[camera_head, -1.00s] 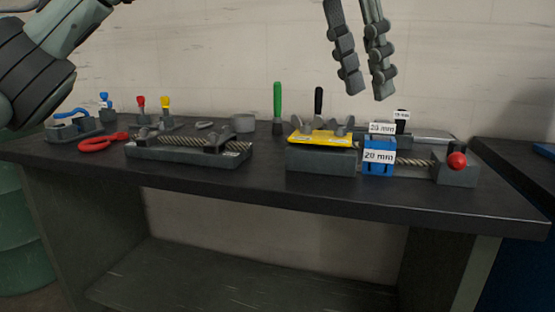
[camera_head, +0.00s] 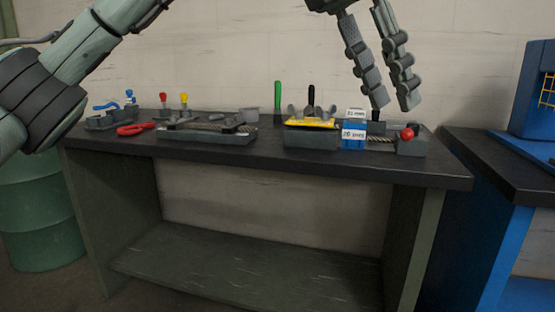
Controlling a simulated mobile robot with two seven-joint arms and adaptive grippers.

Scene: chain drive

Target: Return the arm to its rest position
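My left arm comes in from the upper left and passes out of the top edge. My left gripper (camera_head: 394,103) hangs down from the top right, above the right end of the bench (camera_head: 350,173). Its two dark fingers are apart with nothing between them, so it is open and empty. Its tips overlap the black post behind the blue block in the picture; the exact distance is hard to judge. My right gripper is not in view.
On the bench stand a grey fixture with a chain (camera_head: 207,136), a yellow plate (camera_head: 310,124) on a grey block, a labelled blue block (camera_head: 353,142) and a red knob (camera_head: 407,134). A blue machine (camera_head: 533,95) stands right.

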